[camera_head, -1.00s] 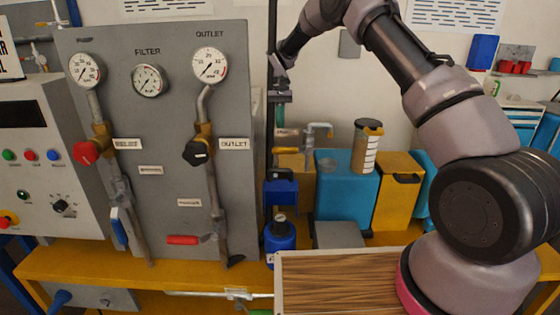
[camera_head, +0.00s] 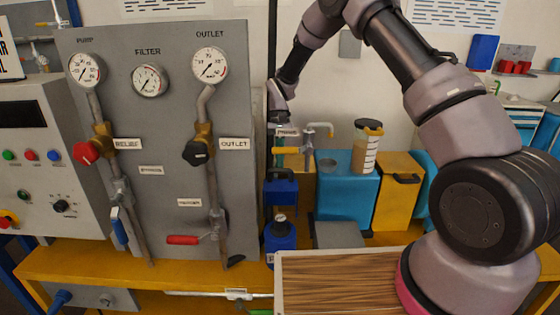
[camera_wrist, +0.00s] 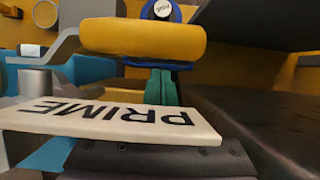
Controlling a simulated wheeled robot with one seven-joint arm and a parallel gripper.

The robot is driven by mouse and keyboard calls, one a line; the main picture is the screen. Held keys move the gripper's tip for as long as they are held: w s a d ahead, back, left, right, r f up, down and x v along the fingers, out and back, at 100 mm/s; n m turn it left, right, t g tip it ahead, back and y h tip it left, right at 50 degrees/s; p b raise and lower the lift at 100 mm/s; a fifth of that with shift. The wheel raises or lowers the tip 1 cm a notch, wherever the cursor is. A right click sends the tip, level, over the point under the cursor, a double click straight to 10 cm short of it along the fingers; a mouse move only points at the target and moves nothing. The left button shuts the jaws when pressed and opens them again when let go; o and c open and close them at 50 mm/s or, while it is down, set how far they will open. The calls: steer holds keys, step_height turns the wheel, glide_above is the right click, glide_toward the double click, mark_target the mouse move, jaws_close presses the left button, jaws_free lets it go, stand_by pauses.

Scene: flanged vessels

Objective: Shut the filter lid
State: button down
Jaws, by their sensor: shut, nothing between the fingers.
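The slim blue vessel (camera_head: 280,242) with a small gauge on top stands right of the grey panel. A second blue part (camera_head: 281,192) with a dark top shows just above it; I cannot tell for certain whether this is the filter lid or how it is hinged. A dark green upright part (camera_head: 278,157) rises above the blue part, and green also shows in the wrist view (camera_wrist: 161,87). My gripper (camera_head: 276,121) is above these, beside the PRIME label (camera_head: 287,132). It is shut and empty; its fingertips are hard to make out.
A yellow handle (camera_head: 288,151) is close to my gripper and fills the upper middle of the wrist view (camera_wrist: 142,39). The grey gauge panel (camera_head: 160,190) is at left. A blue tank (camera_head: 345,190), yellow box (camera_head: 398,200) and clear jar (camera_head: 366,150) stand at right.

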steer(key=shift+s+r, duration=0.25)
steer(key=shift+s, duration=0.4)
steer(key=shift+s+r, duration=0.2)
steer(key=shift+s, duration=0.4)
steer(key=shift+w, duration=0.1)
